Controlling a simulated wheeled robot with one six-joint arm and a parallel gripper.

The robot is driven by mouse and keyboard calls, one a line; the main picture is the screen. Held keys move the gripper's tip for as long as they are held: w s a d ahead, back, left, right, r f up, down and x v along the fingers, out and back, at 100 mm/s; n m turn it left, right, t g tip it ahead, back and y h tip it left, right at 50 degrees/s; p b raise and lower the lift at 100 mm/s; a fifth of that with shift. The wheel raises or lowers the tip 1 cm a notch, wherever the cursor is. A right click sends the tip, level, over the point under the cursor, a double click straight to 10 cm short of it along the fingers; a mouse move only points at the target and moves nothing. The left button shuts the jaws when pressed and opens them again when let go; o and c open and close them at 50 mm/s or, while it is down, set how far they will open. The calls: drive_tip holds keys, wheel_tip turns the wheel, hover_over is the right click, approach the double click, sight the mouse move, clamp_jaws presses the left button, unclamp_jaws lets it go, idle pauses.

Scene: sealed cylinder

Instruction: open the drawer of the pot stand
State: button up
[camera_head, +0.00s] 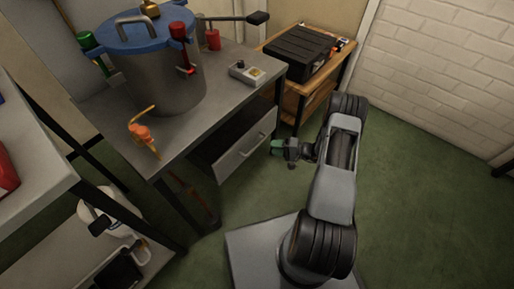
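The pot stand (222,88) is a grey-topped table with dark legs. It carries a large metal pot (165,82) with a blue lid. Its drawer (232,163) has a light grey front with a bar handle (254,146), under the tabletop on the right side.
A small box (246,73) and an orange clamp-like object (142,133) are on the stand. A wooden table (328,72) with a black case (297,49) stands behind. A shelf (40,168) is at left. Green floor (420,200) is clear at right.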

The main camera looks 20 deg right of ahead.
sight(257, 145)
drive_tip(key=b+x, duration=0.2)
drive_tip(key=x, duration=0.7)
clamp_jaws()
idle(0.5)
